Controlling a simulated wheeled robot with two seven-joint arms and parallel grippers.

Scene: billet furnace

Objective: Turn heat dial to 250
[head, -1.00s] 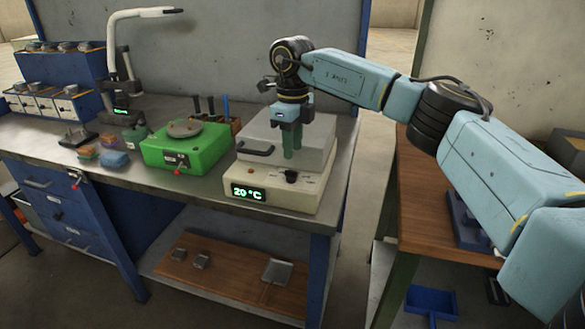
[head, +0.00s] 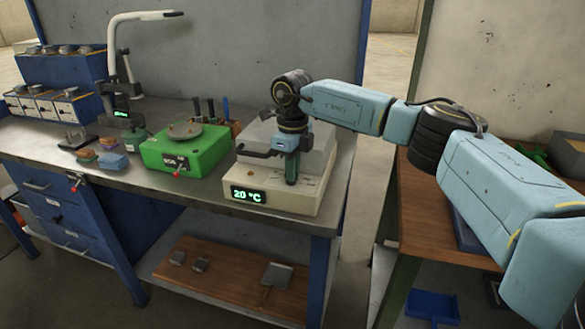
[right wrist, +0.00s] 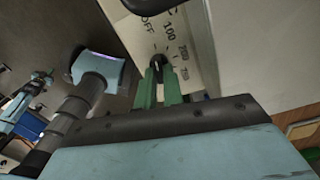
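The furnace (head: 265,195) is a cream box with a grey upper body, standing at the right end of the bench. Its green display (head: 248,195) reads 20 °C. The dark heat dial (right wrist: 160,62) shows in the right wrist view between my right fingertips, with OFF, 100 and higher marks printed around it. My right gripper (head: 291,180) points down at the furnace front and hides the dial in the head view. Its green fingers have a narrow gap between them; whether they touch the dial I cannot tell. My left gripper is not in view.
A green device (head: 185,152) with a round plate stands left of the furnace. A black handle (head: 253,153) sticks out of the furnace's upper body. Small coloured blocks (head: 112,161) lie further left. A wooden table (head: 435,210) stands to the right.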

